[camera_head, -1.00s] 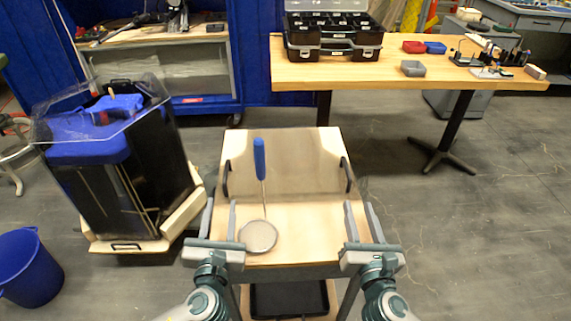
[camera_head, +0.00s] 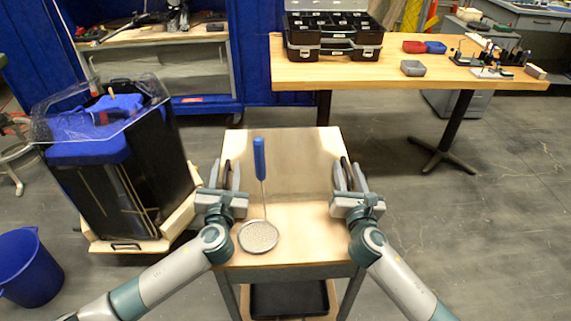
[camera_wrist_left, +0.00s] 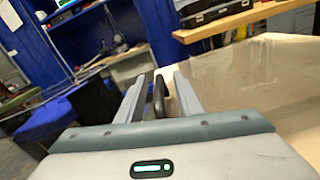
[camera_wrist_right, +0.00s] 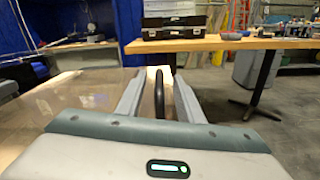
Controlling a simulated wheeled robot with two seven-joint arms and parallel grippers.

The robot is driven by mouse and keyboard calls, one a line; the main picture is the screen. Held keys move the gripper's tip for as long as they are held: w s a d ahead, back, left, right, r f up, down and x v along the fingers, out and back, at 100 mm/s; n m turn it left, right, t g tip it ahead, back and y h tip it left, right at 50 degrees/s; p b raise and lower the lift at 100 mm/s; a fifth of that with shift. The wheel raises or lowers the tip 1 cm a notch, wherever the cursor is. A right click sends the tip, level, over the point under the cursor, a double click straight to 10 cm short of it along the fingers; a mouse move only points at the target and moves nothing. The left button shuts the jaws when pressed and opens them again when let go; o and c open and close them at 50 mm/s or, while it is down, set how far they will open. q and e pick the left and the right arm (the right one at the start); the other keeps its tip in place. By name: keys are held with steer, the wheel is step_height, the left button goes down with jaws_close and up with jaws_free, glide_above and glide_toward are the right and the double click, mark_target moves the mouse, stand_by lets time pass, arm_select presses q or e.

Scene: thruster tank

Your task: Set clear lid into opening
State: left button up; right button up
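The clear lid (camera_head: 285,165) lies on the small wooden cart, a see-through sheet with a black handle at each side. Its left handle (camera_wrist_left: 158,98) stands between the fingers of my left gripper (camera_wrist_left: 160,88). Gaps show beside it, so this gripper looks open. The right handle (camera_wrist_right: 159,92) stands between the parted fingers of my right gripper (camera_wrist_right: 158,85), also open. In the head view, my left gripper (camera_head: 227,178) and right gripper (camera_head: 347,178) flank the lid. The tank (camera_head: 130,185), dark with blue parts and clear upper panels, stands to the left; its opening is hard to make out.
A round mesh skimmer (camera_head: 259,236) with a blue handle lies on the cart (camera_head: 290,258) between my arms. A blue bucket (camera_head: 28,268) stands at the lower left. A workbench (camera_head: 400,72) with a black organizer (camera_head: 335,38) stands behind. Floor to the right is clear.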

arm_select(q)
steer(key=shift+w, duration=0.25)
arm_select(e)
steer(key=shift+w, duration=0.25)
arm_select(q)
steer(key=shift+c, duration=0.2)
arm_select(e)
steer(key=shift+c, duration=0.4)
arm_select(q)
jaws_close()
arm_select(e)
jaws_close()
arm_select(q)
steer(key=shift+r, duration=0.25)
arm_select(e)
steer(key=shift+r, duration=0.25)
